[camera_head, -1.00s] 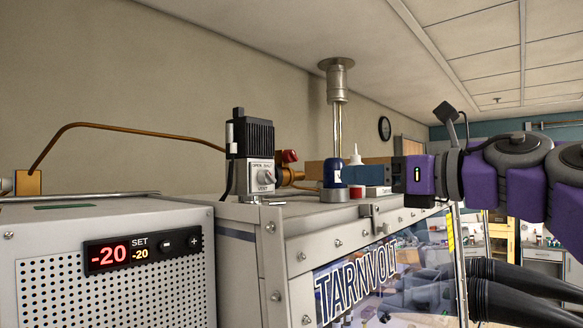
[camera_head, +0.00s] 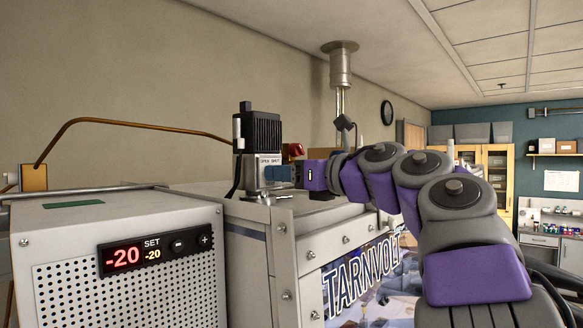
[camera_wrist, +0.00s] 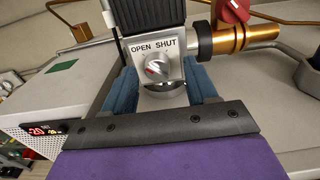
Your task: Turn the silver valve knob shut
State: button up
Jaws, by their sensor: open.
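The silver valve knob (camera_wrist: 157,66) sits on the plate marked OPEN SHUT, below the black valve body (camera_wrist: 150,14), in the wrist view. A red mark shows on the knob; its exact pointing is hard to tell. My gripper (camera_wrist: 160,82) is open, with one blue finger on each side of the lower valve block, close to the knob. Contact with the knob cannot be told. The valve body (camera_head: 260,132) stands upright on the cabinet top.
A red handle (camera_wrist: 234,10) on a brass fitting (camera_wrist: 250,38) is right of the valve. The chiller box (camera_head: 160,240) with a red -20 display stands at left. A metal pipe (camera_head: 340,68) rises behind my arm. The TARNVOLT cabinet (camera_head: 315,235) is below.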

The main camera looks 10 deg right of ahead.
jog(key=a, duration=0.2)
jog(key=shift+w+a+r, duration=0.1)
jog(key=shift+w+a, duration=0.05)
jog(key=shift+a, duration=0.2)
jog(key=shift+w+d, duration=0.35)
jog(key=shift+d, duration=0.85)
jog(key=shift+c, duration=0.7)
jog(key=shift+d, duration=0.15)
jog(key=shift+c, duration=0.8)
jog(key=shift+s+a, duration=0.25)
jog(key=shift+a, duration=0.3)
jog(key=c, duration=0.4)
jog(key=shift+d, duration=0.15)
jog(key=c, duration=0.4)
